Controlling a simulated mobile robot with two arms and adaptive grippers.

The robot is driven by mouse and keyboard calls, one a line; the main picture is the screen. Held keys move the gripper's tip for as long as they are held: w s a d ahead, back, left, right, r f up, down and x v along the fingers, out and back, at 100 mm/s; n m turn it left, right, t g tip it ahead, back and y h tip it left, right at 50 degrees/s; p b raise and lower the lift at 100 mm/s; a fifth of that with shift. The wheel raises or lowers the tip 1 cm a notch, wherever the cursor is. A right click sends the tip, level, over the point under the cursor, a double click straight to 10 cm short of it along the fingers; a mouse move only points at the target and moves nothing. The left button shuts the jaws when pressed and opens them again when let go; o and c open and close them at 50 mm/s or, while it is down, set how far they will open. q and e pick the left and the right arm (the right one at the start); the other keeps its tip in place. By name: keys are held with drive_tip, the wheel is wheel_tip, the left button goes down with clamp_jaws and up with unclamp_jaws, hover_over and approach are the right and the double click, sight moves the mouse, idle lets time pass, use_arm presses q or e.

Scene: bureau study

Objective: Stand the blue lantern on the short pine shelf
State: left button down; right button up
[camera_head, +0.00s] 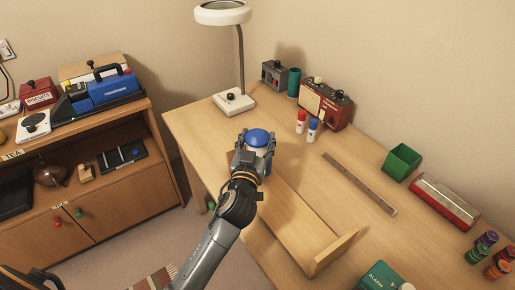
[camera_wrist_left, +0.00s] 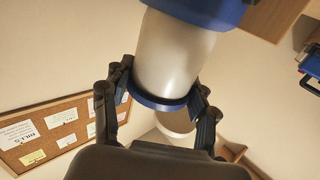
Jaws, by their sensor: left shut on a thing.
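The blue lantern (camera_head: 257,137) has a blue top and a pale white body. In the left wrist view its white cylinder (camera_wrist_left: 175,50) with blue bands runs between the fingers. My left gripper (camera_head: 252,156) is shut on the lantern; its fingers (camera_wrist_left: 160,108) press the sides near a blue band. The short pine shelf (camera_head: 295,222) is on the desk, with an upright end board (camera_head: 333,252) at its near right end. The lantern is at the shelf's far left end in the head view. The gripper hides its base, so I cannot tell if it touches the shelf. My right gripper is not in view.
On the desk (camera_head: 200,130) are a lamp (camera_head: 234,101), a red radio (camera_head: 325,104), red (camera_head: 301,122) and blue-capped (camera_head: 312,129) bottles, a ruler (camera_head: 358,183) and a green bin (camera_head: 402,162). A green alarm box (camera_head: 380,278) lies near the shelf's near end. A cabinet (camera_head: 100,210) stands left.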

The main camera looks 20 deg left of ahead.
use_arm(q)
wheel_tip(320, 180, down, 3)
drive_tip(key=shift+w+f, duration=0.1)
drive_tip(key=shift+f+b, duration=0.15)
drive_tip(key=shift+b, duration=0.15)
drive_tip(key=shift+c, duration=2)
unclamp_jaws()
